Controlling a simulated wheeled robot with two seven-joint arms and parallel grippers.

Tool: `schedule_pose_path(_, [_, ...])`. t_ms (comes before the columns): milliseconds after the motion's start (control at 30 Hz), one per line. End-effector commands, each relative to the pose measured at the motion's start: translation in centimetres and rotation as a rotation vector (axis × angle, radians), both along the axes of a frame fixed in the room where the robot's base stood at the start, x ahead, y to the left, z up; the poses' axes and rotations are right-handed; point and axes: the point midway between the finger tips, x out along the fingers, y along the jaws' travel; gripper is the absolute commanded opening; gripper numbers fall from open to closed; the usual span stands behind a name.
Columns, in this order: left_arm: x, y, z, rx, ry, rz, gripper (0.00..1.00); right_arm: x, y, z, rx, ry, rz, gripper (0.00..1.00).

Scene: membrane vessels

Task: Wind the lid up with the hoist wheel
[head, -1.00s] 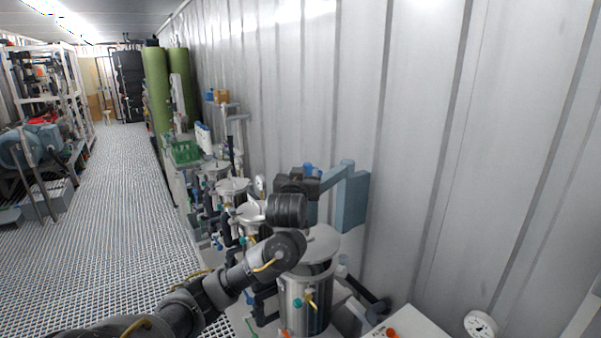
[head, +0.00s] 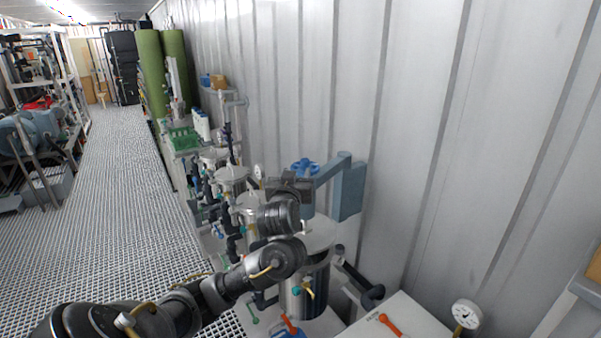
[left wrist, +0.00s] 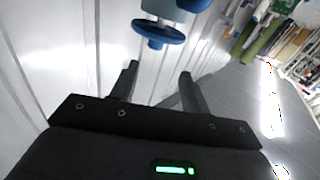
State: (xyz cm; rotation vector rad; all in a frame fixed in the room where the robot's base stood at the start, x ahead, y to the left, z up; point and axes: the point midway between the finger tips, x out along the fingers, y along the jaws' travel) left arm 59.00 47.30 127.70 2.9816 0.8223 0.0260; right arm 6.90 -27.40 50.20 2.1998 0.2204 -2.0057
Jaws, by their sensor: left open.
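The blue hoist wheel (head: 304,167) sits at the top of the blue-grey hoist arm (head: 331,171), above the nearest steel vessel. In the left wrist view the wheel (left wrist: 158,34) is a blue disc under a pale blue hub, just beyond the fingertips. My left gripper (left wrist: 158,80) is open and empty, its two fingers apart and pointing toward the wheel without visibly touching it. In the head view my left gripper (head: 291,186) is just below and left of the wheel; its fingertips are hard to make out. The round metal lid (head: 319,232) lies on the vessel (head: 318,285), partly hidden by my arm. My right gripper is not in view.
The ribbed metal wall (head: 430,120) stands close behind the hoist. More lidded vessels with pipes (head: 232,178) line up to the left. A white surface with an orange-red handle (head: 389,323) and a gauge (head: 466,313) is at front right. The grated floor (head: 110,200) is clear.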

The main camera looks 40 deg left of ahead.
Motion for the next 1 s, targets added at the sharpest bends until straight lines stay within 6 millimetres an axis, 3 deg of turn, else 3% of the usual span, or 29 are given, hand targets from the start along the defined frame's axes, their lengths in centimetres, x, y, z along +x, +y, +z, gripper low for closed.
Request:
schedule_pose_path(300, [-0.7, 6.1, 7.2, 0.083, -0.129, 0.04, 0.46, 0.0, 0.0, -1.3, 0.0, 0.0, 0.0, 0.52])
schedule_pose_path(467, [-1.2, 7.9, 8.5, 0.144, -0.151, -0.011, 0.46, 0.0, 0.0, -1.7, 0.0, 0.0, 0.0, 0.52])
schedule_pose_path(567, [-1.4, 8.4, 7.8, 0.165, -0.139, -0.065, 0.46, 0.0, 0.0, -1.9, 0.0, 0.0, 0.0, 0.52])
schedule_pose_path(733, [-1.6, 7.9, 4.6, 0.166, -0.08, -0.189, 0.46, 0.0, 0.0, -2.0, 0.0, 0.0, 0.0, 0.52])
schedule_pose_path(1000, [-1.2, 4.0, -0.4, 0.12, 0.036, -0.395, 0.46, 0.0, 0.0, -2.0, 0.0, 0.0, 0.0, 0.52])
